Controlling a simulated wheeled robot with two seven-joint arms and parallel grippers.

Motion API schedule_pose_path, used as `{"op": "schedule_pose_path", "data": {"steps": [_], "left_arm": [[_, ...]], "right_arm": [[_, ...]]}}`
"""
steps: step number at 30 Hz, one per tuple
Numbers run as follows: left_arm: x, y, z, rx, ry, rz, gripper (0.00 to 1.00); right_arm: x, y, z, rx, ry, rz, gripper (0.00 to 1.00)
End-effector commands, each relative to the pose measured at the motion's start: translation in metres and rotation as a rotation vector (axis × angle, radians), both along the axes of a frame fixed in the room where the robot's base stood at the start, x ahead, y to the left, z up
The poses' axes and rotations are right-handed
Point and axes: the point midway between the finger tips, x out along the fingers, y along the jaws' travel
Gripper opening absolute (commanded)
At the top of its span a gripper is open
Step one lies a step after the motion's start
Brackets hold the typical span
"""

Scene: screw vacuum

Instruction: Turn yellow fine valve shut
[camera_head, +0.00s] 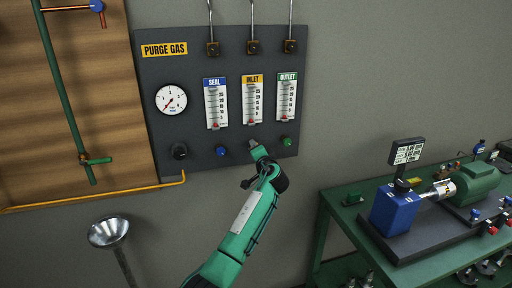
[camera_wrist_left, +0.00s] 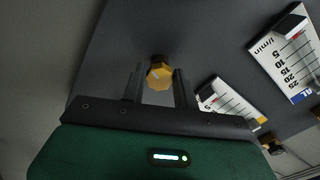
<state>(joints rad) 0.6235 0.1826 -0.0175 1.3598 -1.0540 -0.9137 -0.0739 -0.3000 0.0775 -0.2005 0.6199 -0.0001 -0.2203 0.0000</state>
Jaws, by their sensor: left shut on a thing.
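The yellow fine valve is a small yellow knob (camera_wrist_left: 159,74) on the dark panel, seen in the left wrist view. My left gripper (camera_wrist_left: 157,85) has one finger on each side of it and is shut on it. In the head view my green left arm reaches up from the bottom to the panel, with the left gripper (camera_head: 256,147) below the yellow-labelled INLET flowmeter (camera_head: 252,100). The gripper hides the yellow knob there. The knob's exact turn angle is hard to tell. My right gripper is in neither view.
The purge gas panel (camera_head: 160,75) also bears a gauge (camera_head: 171,99), SEAL (camera_head: 216,103) and OUTLET (camera_head: 286,98) flowmeters, and black (camera_head: 179,151), blue (camera_head: 221,151) and green (camera_head: 287,141) knobs. A green bench (camera_head: 331,200) with a pump stands right; a metal funnel (camera_head: 109,232) stands left.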

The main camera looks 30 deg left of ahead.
Motion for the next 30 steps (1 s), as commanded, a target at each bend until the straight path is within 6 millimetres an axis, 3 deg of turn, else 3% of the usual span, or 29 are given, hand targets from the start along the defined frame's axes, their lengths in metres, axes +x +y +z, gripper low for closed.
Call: {"op": "schedule_pose_path", "data": {"steps": [30], "left_arm": [[0.0,-0.001,0.002,0.618,0.728,-0.004,0.07]], "right_arm": [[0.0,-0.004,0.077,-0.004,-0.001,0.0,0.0]]}}
